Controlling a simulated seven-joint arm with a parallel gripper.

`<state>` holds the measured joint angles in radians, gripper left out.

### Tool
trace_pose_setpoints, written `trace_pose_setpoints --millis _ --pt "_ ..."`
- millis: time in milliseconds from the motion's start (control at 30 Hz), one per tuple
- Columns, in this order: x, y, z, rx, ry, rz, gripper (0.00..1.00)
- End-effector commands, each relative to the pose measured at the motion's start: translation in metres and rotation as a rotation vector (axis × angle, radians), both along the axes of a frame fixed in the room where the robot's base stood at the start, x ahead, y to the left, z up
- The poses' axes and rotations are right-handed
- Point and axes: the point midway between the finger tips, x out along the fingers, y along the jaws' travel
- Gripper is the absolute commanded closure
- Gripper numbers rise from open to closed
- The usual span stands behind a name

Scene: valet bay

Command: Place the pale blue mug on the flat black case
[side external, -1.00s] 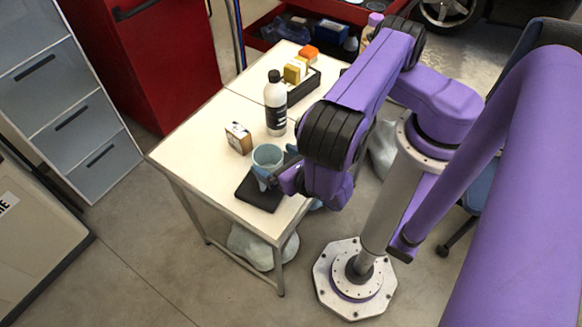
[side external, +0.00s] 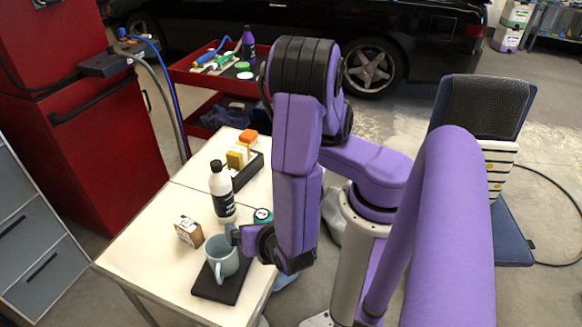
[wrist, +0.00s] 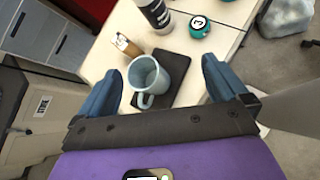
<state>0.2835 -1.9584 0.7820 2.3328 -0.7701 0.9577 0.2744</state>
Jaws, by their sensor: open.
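The pale blue mug (side external: 221,254) stands upright on the flat black case (side external: 232,289), with its handle towards the side camera. In the wrist view the mug (wrist: 146,74) covers the left part of the case (wrist: 178,72), and its open top looks empty. My gripper (side external: 237,238) is at the mug's upper right in the side view. In the wrist view my gripper (wrist: 162,72) is open, one blue finger on each side of the mug, with visible gaps. The exact contact under the mug is hidden.
A black tray (side external: 247,171) with yellow blocks is farther back.

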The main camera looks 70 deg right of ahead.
Motion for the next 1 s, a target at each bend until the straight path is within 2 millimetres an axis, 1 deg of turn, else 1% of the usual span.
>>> trace_pose_setpoints --millis 33,100,367,600,800,1000 --pt "-0.001 -0.005 0.012 0.058 0.018 -0.078 0.00" --pt "-0.005 -0.012 0.025 0.125 0.045 -0.177 0.00" --pt "-0.022 -0.037 0.072 0.398 0.152 -0.520 0.00" --pt "-0.042 -0.055 0.113 0.683 0.255 -0.790 0.00" --pt "-0.056 -0.063 0.139 0.876 0.320 -0.925 0.00" --pt "-0.062 -0.065 0.149 0.950 0.346 -0.972 0.00"
